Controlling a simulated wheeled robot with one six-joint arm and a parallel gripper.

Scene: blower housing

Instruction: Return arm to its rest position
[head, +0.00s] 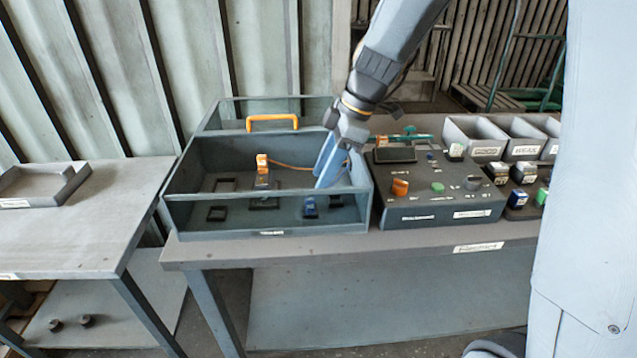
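My arm reaches down from the top of the head view. My gripper (325,181) points down into the right part of an open grey-blue toolbox (270,217). Its two blue fingers lie close together from this angle, and I cannot tell whether a gap separates their tips. A small blue part (310,208) sits in the toolbox just below and left of the fingertips. It looks apart from them. An orange-topped part (262,164) stands further left in the toolbox, with a thin orange cable running right, behind the fingers.
The toolbox has an orange handle (272,122) at its back. Right of it stands a dark control box (437,208) with knobs. Grey labelled bins (487,146) and several small coloured parts are further right. A side table (85,235) with a shallow tray (40,185) is left.

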